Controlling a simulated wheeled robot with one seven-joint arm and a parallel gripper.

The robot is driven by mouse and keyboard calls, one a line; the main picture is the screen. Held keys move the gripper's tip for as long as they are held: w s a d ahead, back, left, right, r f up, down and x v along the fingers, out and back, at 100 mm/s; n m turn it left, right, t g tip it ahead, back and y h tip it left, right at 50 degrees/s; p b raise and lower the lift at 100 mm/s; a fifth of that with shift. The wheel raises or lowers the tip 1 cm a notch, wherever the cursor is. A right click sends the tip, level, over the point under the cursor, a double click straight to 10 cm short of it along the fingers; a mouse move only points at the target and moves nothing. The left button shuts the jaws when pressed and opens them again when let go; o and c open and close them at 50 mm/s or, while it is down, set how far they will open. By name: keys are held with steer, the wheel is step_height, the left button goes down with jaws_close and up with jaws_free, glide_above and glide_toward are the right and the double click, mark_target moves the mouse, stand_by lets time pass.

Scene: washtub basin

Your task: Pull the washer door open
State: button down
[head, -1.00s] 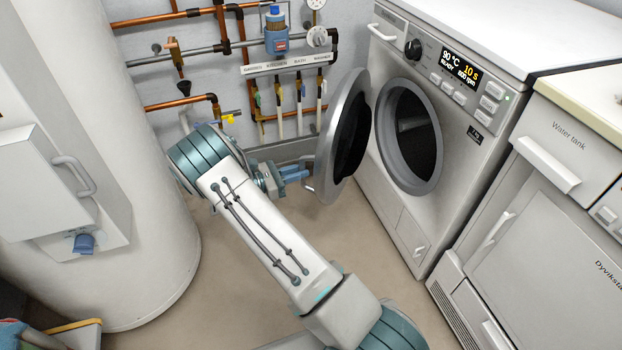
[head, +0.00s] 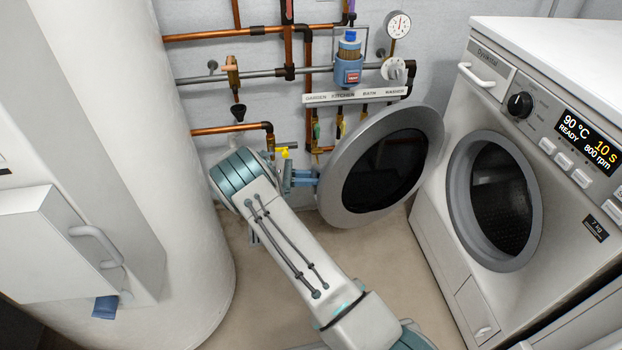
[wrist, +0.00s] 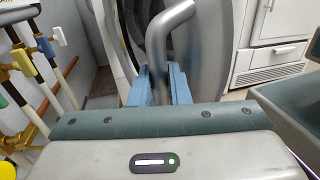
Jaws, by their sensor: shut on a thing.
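The washer door (head: 382,168), a round grey ring with dark glass, stands swung wide open to the left of the washer (head: 480,190). The round drum opening (head: 495,203) is uncovered. My gripper (head: 312,178) is at the left edge of the door, with its blue fingers reaching right to it. In the wrist view, my gripper (wrist: 160,88) is shut on the curved grey door handle (wrist: 157,45), which stands up between the blue fingers. The handle is hidden in the head view.
Copper pipes (head: 250,34) and a valve row labelled by a white strip (head: 355,96) run along the wall behind the door. A large white cylindrical tank (head: 150,150) with a box and handle stands at the left. Bare floor (head: 375,250) lies between the tank and the washer.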

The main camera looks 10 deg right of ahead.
steer(key=shift+w+d, duration=0.15)
steer(key=shift+d, duration=0.2)
